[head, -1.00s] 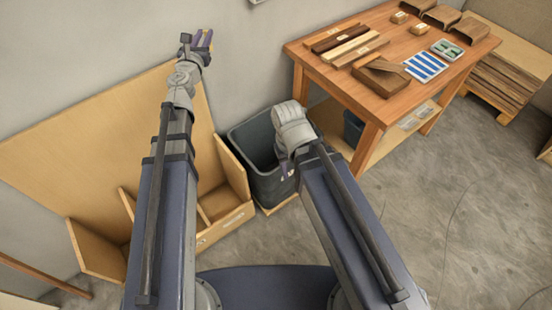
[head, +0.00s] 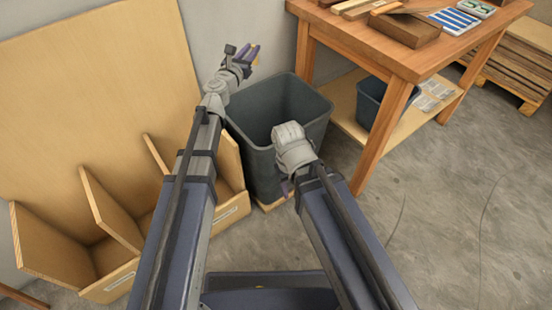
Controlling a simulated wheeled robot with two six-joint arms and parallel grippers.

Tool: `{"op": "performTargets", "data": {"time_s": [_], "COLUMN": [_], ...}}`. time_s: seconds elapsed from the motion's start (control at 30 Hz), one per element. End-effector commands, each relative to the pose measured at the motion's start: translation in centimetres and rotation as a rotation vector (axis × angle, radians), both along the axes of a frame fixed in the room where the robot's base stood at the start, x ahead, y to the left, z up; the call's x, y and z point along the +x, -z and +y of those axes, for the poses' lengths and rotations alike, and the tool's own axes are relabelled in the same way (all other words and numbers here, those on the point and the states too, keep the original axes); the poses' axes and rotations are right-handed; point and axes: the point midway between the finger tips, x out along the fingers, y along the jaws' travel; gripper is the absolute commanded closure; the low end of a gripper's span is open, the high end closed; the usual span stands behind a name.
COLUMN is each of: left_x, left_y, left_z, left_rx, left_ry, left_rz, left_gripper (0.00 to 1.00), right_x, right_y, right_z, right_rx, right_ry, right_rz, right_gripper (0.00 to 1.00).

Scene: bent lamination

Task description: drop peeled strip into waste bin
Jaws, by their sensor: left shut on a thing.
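The waste bin (head: 262,100) is a large, dark grey, open-topped tub against the wall, just beyond my arms. My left gripper (head: 250,57) is at the bin's back left, apparently above rim height. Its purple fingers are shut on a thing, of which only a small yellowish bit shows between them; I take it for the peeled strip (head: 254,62). My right gripper (head: 285,189) points down in front of the bin. Only a little purple shows below its grey wrist, and its fingertips are mostly hidden. The bin's bottom is hidden.
A wooden workbench (head: 430,62) stands right of the bin, with wood pieces and blue strips on top. A smaller blue bin (head: 371,98) sits on its lower shelf. A plywood rack (head: 105,210) with dividers stands at the left.

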Motion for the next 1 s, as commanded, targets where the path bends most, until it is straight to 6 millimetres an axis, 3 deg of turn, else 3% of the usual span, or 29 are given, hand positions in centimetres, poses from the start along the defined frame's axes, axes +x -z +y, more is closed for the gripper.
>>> {"op": "performTargets", "data": {"time_s": [0.03, 0.3, 0.5, 0.77, 1.0], "left_x": [0.2, 0.5, 0.6, 0.6, 0.6], "left_y": [3.1, 8.7, 10.3, 10.4, 11.8], "left_z": [-0.8, -3.7, -4.7, -4.9, -4.8], "left_rx": [0.0, 0.0, 0.0, 0.0, 0.0], "left_ry": [0.014, 0.066, 0.085, 0.088, 0.088], "left_rz": [0.0, 0.0, 0.0, 0.0, 0.0], "left_gripper": [1.0, 1.0, 1.0, 1.0, 1.0], "right_x": [0.0, 0.0, 0.0, 0.0, 0.0], "right_y": [3.1, 8.7, 10.3, 10.4, 11.8], "right_z": [0.0, 0.0, 0.0, 0.0, 0.0], "right_rx": [0.0, -0.001, -0.001, -0.001, -0.001], "right_ry": [-0.001, -0.002, -0.002, -0.002, 0.0], "right_rz": [0.0, -0.001, -0.001, -0.001, -0.001], "right_gripper": [0.5, 0.5, 0.5, 0.5, 0.5]}}
